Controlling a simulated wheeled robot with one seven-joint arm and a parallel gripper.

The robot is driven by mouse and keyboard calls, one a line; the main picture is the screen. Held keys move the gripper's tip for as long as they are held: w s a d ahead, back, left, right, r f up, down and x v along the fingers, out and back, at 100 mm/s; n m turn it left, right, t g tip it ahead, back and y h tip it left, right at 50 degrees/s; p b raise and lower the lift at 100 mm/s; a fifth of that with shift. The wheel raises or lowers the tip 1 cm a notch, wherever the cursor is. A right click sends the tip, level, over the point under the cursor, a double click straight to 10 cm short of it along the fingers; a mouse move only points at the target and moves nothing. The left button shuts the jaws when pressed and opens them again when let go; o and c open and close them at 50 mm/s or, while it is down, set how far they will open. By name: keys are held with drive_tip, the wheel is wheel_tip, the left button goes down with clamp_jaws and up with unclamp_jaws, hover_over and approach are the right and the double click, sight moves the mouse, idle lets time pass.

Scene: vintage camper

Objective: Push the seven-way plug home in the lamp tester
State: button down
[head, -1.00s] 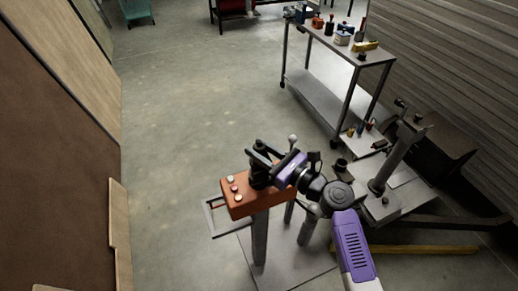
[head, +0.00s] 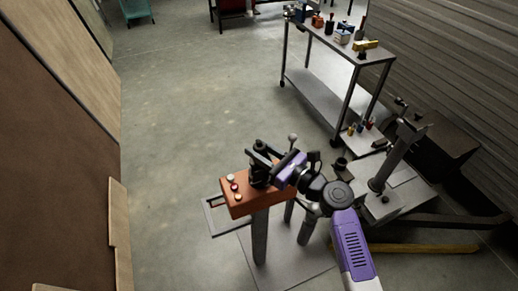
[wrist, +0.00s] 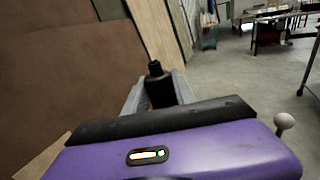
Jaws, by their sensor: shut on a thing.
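The lamp tester is an orange box (head: 237,199) with several round lamps on its face, standing on a grey post in the head view. My gripper (head: 257,168) is at the back right of the box, over its top. It is shut on the black seven-way plug (head: 257,177), which stands upright at the top of the box. In the wrist view the plug (wrist: 158,88) shows between the two grey fingers of my gripper (wrist: 157,92). The plug's lower end and the socket are hidden, so I cannot tell how deep it sits.
A metal cart (head: 345,55) with tools and small boxes stands at the back right. A trailer hitch with a jack post (head: 392,160) is to the right of my arm. A brown panel (head: 50,150) lines the left. The concrete floor between is clear.

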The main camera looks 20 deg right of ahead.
drive_tip(key=shift+f, duration=0.4)
drive_tip(key=c, duration=0.9)
unclamp_jaws()
drive_tip(key=shift+c, duration=0.2)
drive_tip(key=shift+f, duration=0.1)
drive_tip(key=shift+s+b, duration=0.1)
drive_tip(key=shift+b, duration=0.2)
drive_tip(key=b+v, duration=0.1)
drive_tip(key=v, duration=0.6)
drive_tip(key=shift+s+d, duration=0.3)
